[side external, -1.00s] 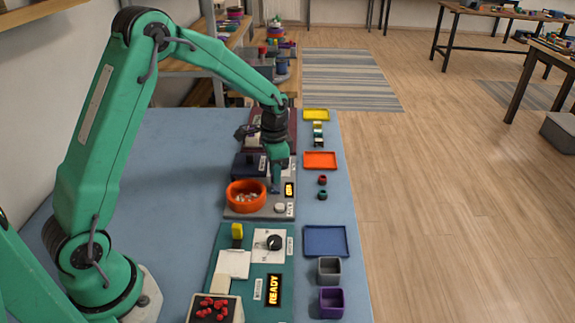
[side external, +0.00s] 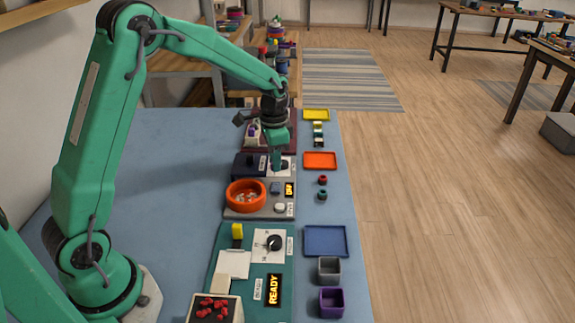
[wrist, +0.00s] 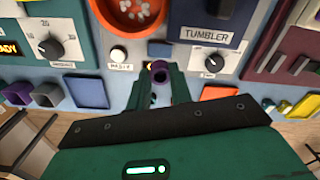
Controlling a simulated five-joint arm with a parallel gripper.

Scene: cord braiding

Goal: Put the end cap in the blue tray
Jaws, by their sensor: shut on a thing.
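My gripper (wrist: 160,90) is shut on a small dark purple hollow piece, the end cap (wrist: 159,72), which sticks out past the fingertips in the wrist view. In the side external view my gripper (side external: 277,166) hangs over the panels near a dark knob, and the end cap cannot be made out there. The blue tray (side external: 325,241) lies flat and empty on the blue table, nearer the camera and to the right of my gripper. It also shows in the wrist view (wrist: 86,92), left of my gripper.
An orange tray (side external: 320,160) and a yellow tray (side external: 316,115) lie farther back. Small red (side external: 322,180) and teal (side external: 322,195) pieces stand between the orange and blue trays. Grey (side external: 329,269) and purple (side external: 331,302) bins stand in front. An orange bowl (side external: 245,195) is beside my gripper.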

